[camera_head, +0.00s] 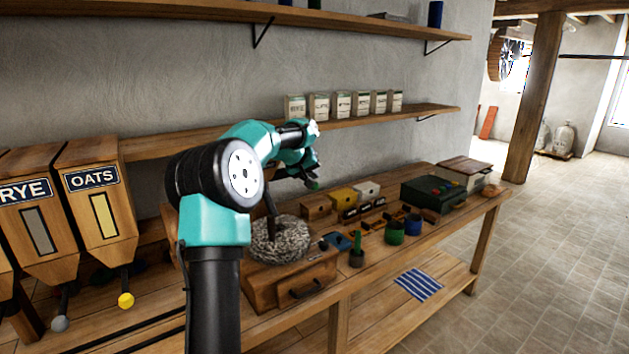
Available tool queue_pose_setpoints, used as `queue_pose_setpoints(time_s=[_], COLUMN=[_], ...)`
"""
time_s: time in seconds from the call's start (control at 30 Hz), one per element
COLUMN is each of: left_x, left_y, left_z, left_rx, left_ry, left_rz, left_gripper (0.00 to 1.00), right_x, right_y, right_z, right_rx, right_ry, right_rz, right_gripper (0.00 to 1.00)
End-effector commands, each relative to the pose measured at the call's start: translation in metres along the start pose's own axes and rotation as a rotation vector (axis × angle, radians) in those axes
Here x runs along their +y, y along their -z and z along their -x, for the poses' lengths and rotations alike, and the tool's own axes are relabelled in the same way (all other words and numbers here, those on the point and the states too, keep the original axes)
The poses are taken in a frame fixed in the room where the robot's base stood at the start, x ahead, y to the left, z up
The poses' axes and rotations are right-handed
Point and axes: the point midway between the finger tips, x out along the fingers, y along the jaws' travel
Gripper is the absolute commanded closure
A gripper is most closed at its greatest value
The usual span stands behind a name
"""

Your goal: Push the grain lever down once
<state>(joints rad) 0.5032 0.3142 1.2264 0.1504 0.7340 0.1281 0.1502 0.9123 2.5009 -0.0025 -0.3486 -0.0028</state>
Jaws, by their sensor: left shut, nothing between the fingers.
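A lever with a grey knob (60,324) hangs under the RYE bin. A lever with a yellow knob (126,300) hangs under the OATS bin. I cannot tell which is the grain lever. My left arm rises in the middle and bends away over the bench. My left gripper (314,184) is small, shut and empty, well to the right of both levers and above the bench, partly hidden by its own arm. My right gripper is out of view.
A stone mill (279,241) with a drawer stands on the bench behind my arm. Small boxes, pots (394,232) and a dark green case (433,191) fill the bench to its right. A shelf with paper bags (341,105) runs above. Open floor lies at the right.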

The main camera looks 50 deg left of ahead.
Motion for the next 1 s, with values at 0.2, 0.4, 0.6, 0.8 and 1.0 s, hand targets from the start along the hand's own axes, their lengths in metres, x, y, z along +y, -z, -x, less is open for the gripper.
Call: queue_pose_setpoints(time_s=[0.2, 0.4, 0.6, 0.8, 1.0], left_x=[-0.0014, -0.0024, -0.0034, -0.0044, -0.0053], left_y=[-0.0011, -0.002, -0.0031, -0.0042, -0.0053], left_z=[-0.0017, -0.003, -0.0043, -0.0056, -0.0069], left_rx=[0.0, 0.0, 0.0, -0.001, -0.001], left_ry=[0.001, 0.001, 0.001, 0.001, 0.001], left_rz=[0.0, 0.0, 0.0, 0.0, 0.001], left_gripper=[1.0, 1.0, 1.0, 1.0, 1.0], right_x=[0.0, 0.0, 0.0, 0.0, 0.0], right_y=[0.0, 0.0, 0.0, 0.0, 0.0], right_z=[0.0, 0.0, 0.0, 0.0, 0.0], right_rx=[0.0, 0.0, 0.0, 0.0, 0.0], right_ry=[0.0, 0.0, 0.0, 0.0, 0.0], right_rz=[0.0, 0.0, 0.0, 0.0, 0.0], right_gripper=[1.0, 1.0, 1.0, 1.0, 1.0])
